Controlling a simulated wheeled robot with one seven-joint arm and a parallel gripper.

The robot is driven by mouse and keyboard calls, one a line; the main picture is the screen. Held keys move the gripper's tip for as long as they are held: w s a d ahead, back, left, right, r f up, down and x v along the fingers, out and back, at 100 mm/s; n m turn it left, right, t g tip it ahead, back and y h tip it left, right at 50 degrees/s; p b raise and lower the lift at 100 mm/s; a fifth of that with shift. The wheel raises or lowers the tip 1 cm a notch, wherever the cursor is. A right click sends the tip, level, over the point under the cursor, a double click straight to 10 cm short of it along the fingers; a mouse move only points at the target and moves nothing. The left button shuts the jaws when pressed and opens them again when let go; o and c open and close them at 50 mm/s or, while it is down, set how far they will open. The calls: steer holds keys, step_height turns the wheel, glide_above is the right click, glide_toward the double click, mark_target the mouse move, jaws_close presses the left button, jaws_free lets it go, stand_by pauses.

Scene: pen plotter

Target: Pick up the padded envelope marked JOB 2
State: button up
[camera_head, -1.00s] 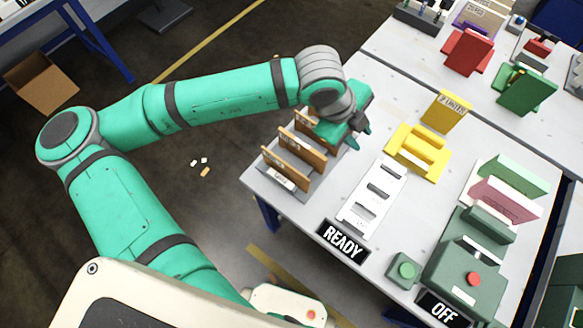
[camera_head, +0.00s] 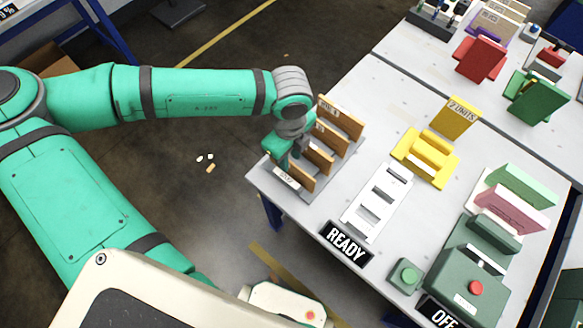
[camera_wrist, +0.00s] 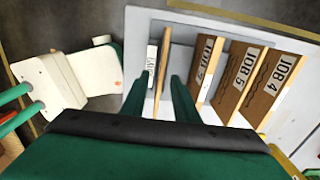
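Several brown padded envelopes stand upright in a grey rack at the table's left corner. In the wrist view the rightmost reads JOB 4 (camera_wrist: 283,88) and the one beside it JOB 5 (camera_wrist: 243,75). A third envelope (camera_wrist: 205,65) has a partly hidden label whose digit I cannot read surely. The leftmost envelope (camera_wrist: 163,62) is seen edge-on, its marking hidden; it also shows at the front of the rack in the head view (camera_head: 300,179). My gripper (camera_wrist: 158,92) is open above the rack, its fingers on either side of the edge-on envelope, without clear contact.
A white slotted strip (camera_head: 378,203) lies right of the rack, with a yellow holder (camera_head: 426,160) beyond it. A READY sign (camera_head: 345,243), a green button box (camera_head: 405,276) and a dark green machine (camera_head: 462,285) are along the near edge.

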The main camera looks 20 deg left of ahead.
mark_target(291, 162)
steer(key=shift+d+f, duration=0.15)
steer(key=shift+f, duration=1.2)
steer(key=shift+d+f, duration=0.1)
steer(key=shift+f, duration=1.2)
jaws_close()
